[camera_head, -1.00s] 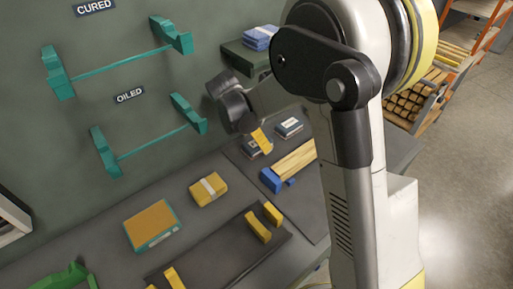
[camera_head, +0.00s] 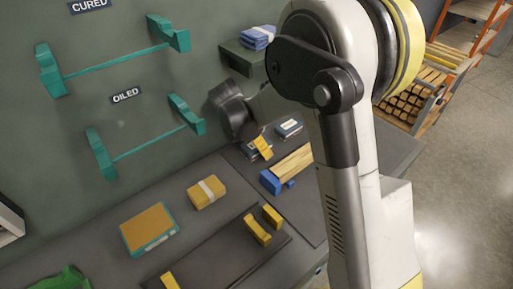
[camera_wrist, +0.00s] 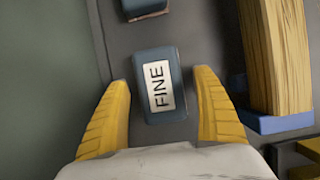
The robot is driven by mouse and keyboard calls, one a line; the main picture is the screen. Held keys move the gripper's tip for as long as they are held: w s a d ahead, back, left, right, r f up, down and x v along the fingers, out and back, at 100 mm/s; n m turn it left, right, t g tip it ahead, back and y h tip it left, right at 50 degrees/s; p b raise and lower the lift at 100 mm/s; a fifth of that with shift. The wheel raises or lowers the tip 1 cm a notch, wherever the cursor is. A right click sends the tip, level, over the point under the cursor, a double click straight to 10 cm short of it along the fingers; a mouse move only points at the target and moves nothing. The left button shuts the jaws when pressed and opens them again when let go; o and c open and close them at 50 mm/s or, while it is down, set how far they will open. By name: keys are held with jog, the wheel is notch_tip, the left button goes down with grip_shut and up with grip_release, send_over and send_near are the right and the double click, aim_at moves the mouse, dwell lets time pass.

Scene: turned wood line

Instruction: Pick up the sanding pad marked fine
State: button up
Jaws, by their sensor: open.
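The sanding pad marked FINE (camera_wrist: 160,87) is a dark blue-grey block with a white label, lying flat on the dark bench surface. In the wrist view it sits between the two yellow fingers of my gripper (camera_wrist: 162,80), with a gap on each side. My gripper is open and holds nothing. In the head view a yellow fingertip of my gripper (camera_head: 263,146) partly covers this pad (camera_head: 250,152). How high the fingers are above the bench is hard to tell.
A second dark pad (camera_wrist: 146,8) lies just beyond, also in the head view (camera_head: 289,128). A wood piece (camera_wrist: 275,55) with a blue end block (camera_wrist: 272,123) lies close to the right finger. A yellow pack (camera_head: 206,192) and an orange-topped box (camera_head: 149,229) lie farther left.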

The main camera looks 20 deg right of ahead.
jog(key=c, duration=1.3)
jog(key=shift+r, duration=0.15)
